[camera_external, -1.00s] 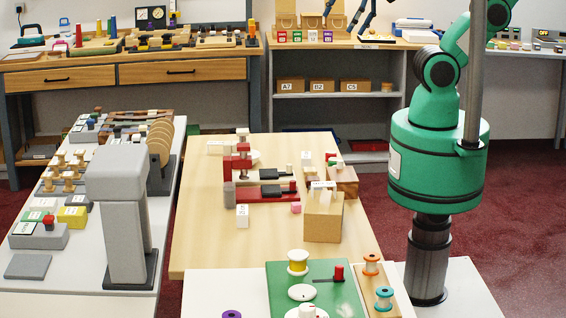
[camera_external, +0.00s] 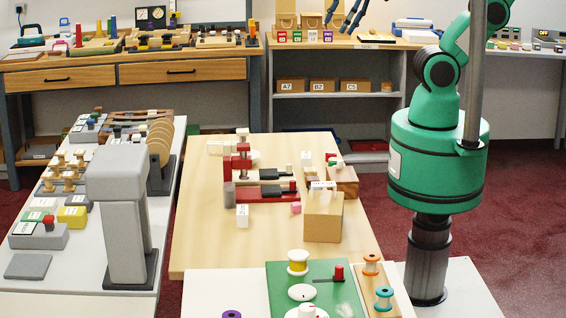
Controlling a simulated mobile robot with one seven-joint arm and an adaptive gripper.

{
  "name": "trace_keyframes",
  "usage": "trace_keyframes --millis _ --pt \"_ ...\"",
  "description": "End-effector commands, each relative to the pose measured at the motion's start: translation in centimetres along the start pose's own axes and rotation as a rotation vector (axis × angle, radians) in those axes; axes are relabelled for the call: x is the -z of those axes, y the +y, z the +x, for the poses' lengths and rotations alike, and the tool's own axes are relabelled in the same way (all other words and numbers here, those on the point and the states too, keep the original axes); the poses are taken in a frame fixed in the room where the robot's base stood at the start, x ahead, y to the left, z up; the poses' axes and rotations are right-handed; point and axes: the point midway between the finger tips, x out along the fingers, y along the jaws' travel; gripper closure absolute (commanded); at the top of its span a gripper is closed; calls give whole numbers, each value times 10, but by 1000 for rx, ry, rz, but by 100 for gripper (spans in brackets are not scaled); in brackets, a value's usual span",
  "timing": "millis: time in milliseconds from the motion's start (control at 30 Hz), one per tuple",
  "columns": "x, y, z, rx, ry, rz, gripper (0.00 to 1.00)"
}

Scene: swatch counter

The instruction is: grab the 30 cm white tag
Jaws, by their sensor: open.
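The rest of the hand is cut off by the frame. White tags (camera_external: 322,185) also stand at the top of a wooden block (camera_external: 323,218). Their print is too small to read, so I cannot tell which is the 30 cm tag.
Red clamp-like devices (camera_external: 243,192) with black parts fill the middle of the wooden table (camera_external: 205,245). A green board (camera_external: 280,275) with spools stands in front. A grey post (camera_external: 122,215) stands on the left counter. The wooden table's front left is clear.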

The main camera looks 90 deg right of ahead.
Motion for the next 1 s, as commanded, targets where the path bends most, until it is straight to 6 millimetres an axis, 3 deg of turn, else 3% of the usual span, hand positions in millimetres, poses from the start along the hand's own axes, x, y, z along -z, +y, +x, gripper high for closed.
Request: trace_keyframes --millis 267,467,767,1000 --pt "45 13 19 -15 -52 10 41" --pt "85 29 45 -26 -99 18 41" --pt "139 58 96 -38 -170 31 41" --pt "174 87 148 -44 -226 42 41"
